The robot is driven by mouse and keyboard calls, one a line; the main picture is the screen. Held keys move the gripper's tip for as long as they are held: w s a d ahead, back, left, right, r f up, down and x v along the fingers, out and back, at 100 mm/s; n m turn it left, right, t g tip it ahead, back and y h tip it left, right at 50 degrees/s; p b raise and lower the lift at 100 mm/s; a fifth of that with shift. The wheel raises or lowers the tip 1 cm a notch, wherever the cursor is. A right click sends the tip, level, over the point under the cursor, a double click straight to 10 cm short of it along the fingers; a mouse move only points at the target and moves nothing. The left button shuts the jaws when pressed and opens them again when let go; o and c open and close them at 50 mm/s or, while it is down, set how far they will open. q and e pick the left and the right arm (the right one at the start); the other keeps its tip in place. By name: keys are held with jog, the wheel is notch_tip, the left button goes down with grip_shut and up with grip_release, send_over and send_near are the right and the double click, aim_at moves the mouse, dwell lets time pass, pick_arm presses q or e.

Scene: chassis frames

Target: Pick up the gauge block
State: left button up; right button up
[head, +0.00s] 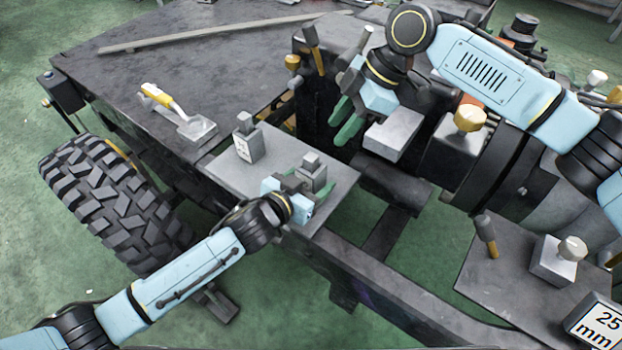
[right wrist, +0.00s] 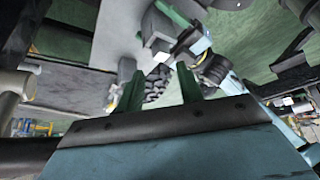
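A labelled grey block with a knob (head: 247,143) stands upright on the grey plate (head: 226,178) in the head view. A second grey knobbed block (head: 313,170) stands near the plate's right side. A block marked "25 mm" (head: 597,322) lies at the lower right.
A yellow-handled tool (head: 163,101) lies by a small grey tray (head: 197,131) on the dark chassis deck. A large tyre (head: 105,205) is at left. Grey and dark housings with knobs (head: 468,119) crowd the right arm. A grey knobbed block (head: 558,259) stands at lower right.

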pick_arm(q)
jog(key=c, duration=0.9)
jog(key=shift+c, duration=0.2)
pick_arm(e)
jog(key=shift+o, duration=1.2)
jog(key=m+t+y, duration=0.6)
jog(key=m+t, duration=0.3)
send_near(316, 160)
jog(key=x, duration=1.1)
jog(key=shift+w+a+f, duration=0.1)
